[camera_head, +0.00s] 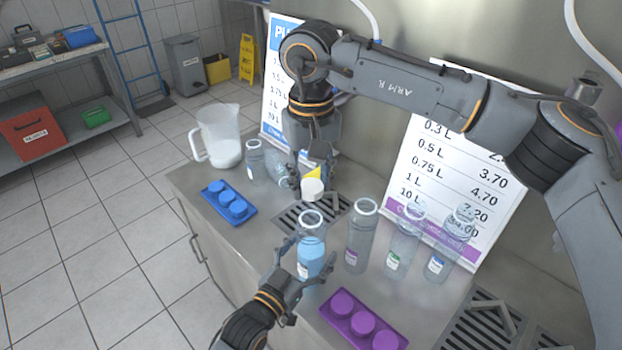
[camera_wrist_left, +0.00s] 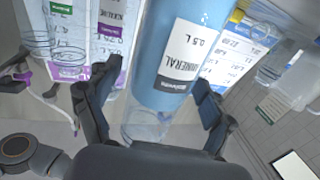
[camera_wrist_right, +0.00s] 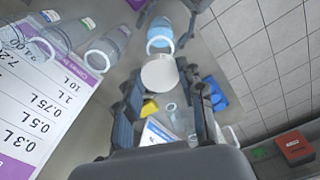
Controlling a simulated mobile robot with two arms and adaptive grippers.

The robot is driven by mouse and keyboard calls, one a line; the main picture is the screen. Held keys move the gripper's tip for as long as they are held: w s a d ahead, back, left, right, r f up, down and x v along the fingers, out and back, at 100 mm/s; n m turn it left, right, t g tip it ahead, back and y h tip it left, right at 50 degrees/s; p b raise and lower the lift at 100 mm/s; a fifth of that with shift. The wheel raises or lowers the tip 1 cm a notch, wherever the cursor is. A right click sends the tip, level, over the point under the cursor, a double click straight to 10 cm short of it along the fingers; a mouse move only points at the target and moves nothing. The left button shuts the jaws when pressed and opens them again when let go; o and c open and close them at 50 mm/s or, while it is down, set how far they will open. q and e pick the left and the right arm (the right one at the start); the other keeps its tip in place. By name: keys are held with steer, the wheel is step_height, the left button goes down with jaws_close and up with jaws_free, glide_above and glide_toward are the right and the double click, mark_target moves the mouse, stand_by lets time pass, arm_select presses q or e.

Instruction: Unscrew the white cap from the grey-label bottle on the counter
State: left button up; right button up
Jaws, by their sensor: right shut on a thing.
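The grey-label bottle (camera_head: 311,247) stands on the counter with blue liquid in it and an open, bare neck. In the left wrist view the bottle (camera_wrist_left: 178,60) shows a white "MINERAL 0.5 L" label with a dark grey tab. The white cap (camera_head: 312,190) is off the bottle, held above and behind its neck. My right gripper (camera_head: 309,180) is shut on the cap; the cap (camera_wrist_right: 159,73) also shows in the right wrist view. My left gripper (camera_head: 307,254) is open, its fingers on either side of the bottle with apparent gaps.
Clear bottles (camera_head: 361,237) stand close on the right; another (camera_head: 255,161) stands at the left by a pitcher (camera_head: 221,138). A blue cap tray (camera_head: 229,203) and purple cap tray (camera_head: 363,322) lie on the counter (camera_head: 230,258). A drain grate (camera_head: 325,212) is behind the bottle. Price boards (camera_head: 455,170) stand behind.

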arm_select(q)
steer(key=shift+s, duration=0.1)
steer(key=v, duration=1.2)
